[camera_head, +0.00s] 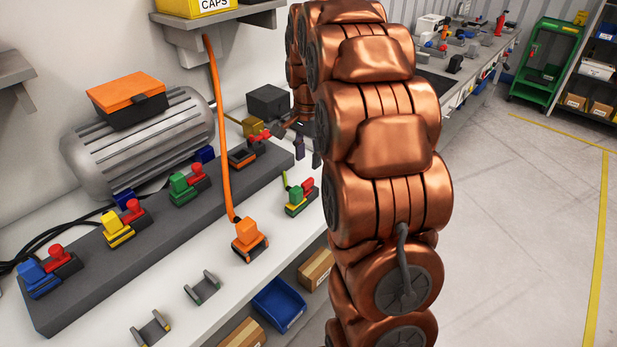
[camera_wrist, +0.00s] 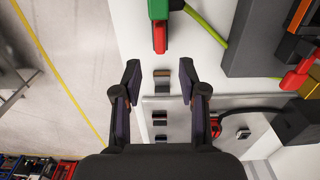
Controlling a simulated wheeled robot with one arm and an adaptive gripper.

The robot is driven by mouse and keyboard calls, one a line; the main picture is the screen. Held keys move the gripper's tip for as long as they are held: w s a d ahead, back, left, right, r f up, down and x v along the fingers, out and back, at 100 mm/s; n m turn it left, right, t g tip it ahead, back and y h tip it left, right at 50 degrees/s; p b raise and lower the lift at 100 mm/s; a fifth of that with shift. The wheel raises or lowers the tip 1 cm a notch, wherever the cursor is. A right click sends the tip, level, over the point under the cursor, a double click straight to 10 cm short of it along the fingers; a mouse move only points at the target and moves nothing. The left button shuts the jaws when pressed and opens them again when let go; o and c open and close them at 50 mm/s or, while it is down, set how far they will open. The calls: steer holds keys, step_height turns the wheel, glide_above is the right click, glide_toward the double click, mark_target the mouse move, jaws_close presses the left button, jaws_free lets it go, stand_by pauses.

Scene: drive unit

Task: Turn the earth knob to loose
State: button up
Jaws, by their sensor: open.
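My gripper (camera_head: 308,152) hangs beyond the far end of the dark base, partly hidden by my own arm. In the wrist view my gripper (camera_wrist: 160,82) is open, with nothing between its fingers. A red knob (camera_head: 264,135) beside a brass-coloured block shows near the gripper; the knob also shows at the right of the wrist view (camera_wrist: 298,78). A green connector with a red part (camera_head: 300,197) stands on the bench with a yellow-green cable; it also shows at the top of the wrist view (camera_wrist: 158,12). No label shows which knob is earth, nor its setting.
A dark base (camera_head: 150,235) carries blue, yellow and green connectors with red knobs. A grey motor (camera_head: 140,145) lies behind it. An orange connector (camera_head: 248,238) with an upright orange cable stands on the white bench. A black box (camera_head: 268,101) stands at the back. Floor is clear at right.

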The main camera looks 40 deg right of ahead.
mark_target(308, 180)
steer(key=shift+f+p, duration=1.1)
steer(key=shift+f, duration=2.75)
steer(key=shift+c, duration=0.4)
jaws_close()
